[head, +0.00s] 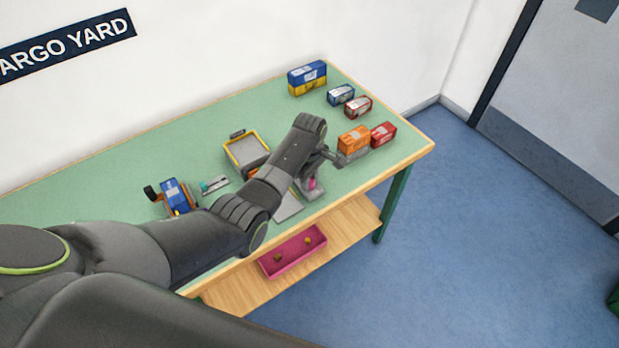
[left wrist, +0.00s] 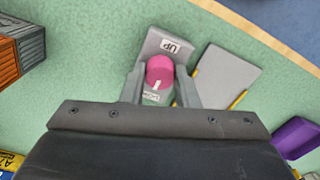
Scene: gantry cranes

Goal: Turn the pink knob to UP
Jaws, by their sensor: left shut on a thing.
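The pink knob (left wrist: 160,70) sits on a grey control box (left wrist: 166,44) on the green table. The box has an UP label (left wrist: 178,47) on one side of the knob and a second, partly hidden label (left wrist: 151,96) on the other. The knob's white mark points toward that second label, away from UP. My left gripper (left wrist: 161,82) is shut on the knob, one finger on each side. In the head view the knob (head: 312,184) shows small below my left gripper (head: 322,162). My right gripper is not in view.
A grey plate (left wrist: 226,76) with yellow edges lies close beside the control box. Orange (head: 353,139) and red (head: 383,134) containers stand just to the right. A yellow-rimmed tray (head: 246,152) is to the left. A pink bin (head: 292,252) is on the lower shelf.

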